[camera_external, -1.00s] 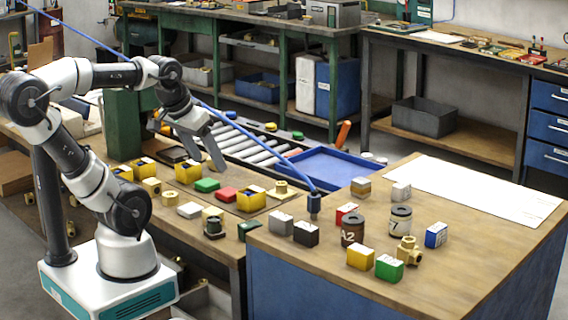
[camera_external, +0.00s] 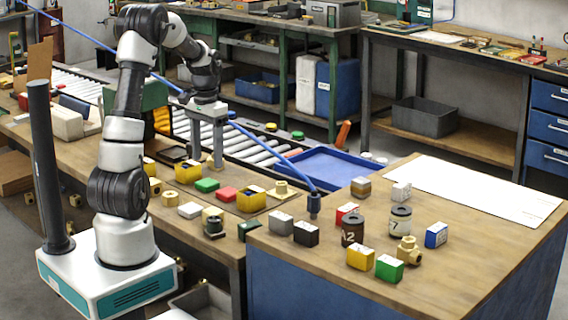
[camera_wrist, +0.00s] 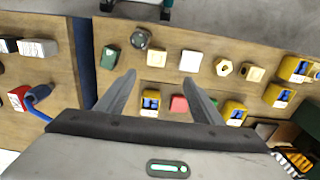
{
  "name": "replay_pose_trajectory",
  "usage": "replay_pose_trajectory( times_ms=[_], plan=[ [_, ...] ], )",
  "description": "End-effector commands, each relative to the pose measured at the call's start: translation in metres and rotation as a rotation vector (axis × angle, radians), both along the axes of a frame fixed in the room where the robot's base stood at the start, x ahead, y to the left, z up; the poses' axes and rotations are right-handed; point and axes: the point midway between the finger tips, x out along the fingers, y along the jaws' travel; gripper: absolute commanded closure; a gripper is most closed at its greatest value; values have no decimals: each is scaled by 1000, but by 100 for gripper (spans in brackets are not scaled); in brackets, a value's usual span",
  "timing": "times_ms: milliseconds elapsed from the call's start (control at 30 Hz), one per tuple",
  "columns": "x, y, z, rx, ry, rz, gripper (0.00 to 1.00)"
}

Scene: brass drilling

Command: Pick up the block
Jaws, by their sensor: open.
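The task does not say which block, and several lie on the wooden benches. A green block (camera_external: 207,185), a red block (camera_external: 227,194) and a white block (camera_external: 190,210) lie on the left bench. My gripper (camera_external: 207,160) is open and empty, fingers pointing down, above the far part of this bench. In the wrist view the red block (camera_wrist: 179,103) and a yellow box with blue inside (camera_wrist: 150,103) appear between my open fingers (camera_wrist: 162,78), apart from them. The white block (camera_wrist: 191,61) and a beige block (camera_wrist: 158,57) lie beyond the fingertips.
Yellow boxes (camera_external: 250,198) and brass fittings (camera_external: 281,190) crowd the left bench. On the right bench stand grey (camera_external: 281,223), black (camera_external: 306,233) and green blocks (camera_external: 389,268), and jars (camera_external: 401,218). A blue tray (camera_external: 330,167) and roller conveyor (camera_external: 235,142) lie behind.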

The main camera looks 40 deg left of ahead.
Motion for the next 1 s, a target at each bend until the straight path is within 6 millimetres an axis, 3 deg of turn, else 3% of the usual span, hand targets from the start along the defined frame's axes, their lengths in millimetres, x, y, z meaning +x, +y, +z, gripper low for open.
replay_pose_trajectory(
  times_ms=[100, 400, 667, 1000],
  plan=[
    [-1, -1, -30, -2, 6, 0, 39],
    [-1, -2, -90, -1, 3, -1, 39],
    [-1, -3, -110, -1, 2, -1, 39],
    [1, -10, -154, -1, 2, 0, 39]
  ],
)
